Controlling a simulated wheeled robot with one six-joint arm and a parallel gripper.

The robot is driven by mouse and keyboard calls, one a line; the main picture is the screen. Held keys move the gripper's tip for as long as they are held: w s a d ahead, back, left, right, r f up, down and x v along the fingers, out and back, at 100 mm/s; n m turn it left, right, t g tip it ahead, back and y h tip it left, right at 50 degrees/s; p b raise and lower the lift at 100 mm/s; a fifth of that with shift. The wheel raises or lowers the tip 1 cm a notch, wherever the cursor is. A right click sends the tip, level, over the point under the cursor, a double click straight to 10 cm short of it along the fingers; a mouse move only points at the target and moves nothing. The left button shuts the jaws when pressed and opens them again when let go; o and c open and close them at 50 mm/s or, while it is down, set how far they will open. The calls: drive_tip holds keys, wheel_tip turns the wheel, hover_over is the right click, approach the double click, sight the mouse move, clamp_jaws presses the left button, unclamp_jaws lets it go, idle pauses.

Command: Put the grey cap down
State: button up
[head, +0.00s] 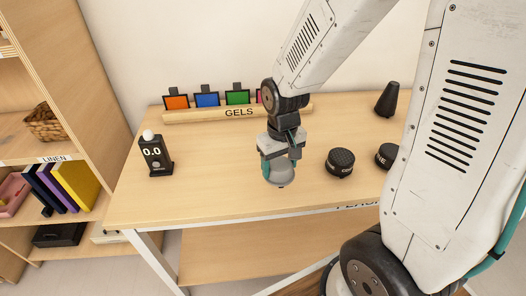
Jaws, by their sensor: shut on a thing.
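My gripper (281,164) is in the head view, over the front middle of the wooden table (210,195). Its jaws are shut on the grey cap (279,178), which shows as a light grey rounded shape below and between the teal-sided fingers. The upper part of the cap is hidden by the gripper. I cannot tell whether the cap touches the table top or hangs just above it.
Right of my gripper stand two dark round objects (340,162) and a black cone (387,99). A black device reading 0.0 (156,155) is at left. A GELS rack (210,115) with coloured cards is behind. The table between device and gripper is clear.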

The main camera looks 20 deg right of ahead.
drive_tip(key=w+a, duration=0.1)
drive_tip(key=w, duration=0.3)
drive_tip(key=w+a+f, duration=0.1)
drive_tip(key=w, duration=0.4)
drive_tip(key=w+a, duration=0.1)
drive_tip(key=w, duration=0.4)
drive_tip(key=shift+f, duration=0.25)
drive_tip(key=shift+w+f, duration=0.15)
drive_tip(key=shift+f, duration=1.6)
drive_tip(key=o, duration=1.1)
drive_tip(key=shift+f, duration=0.15)
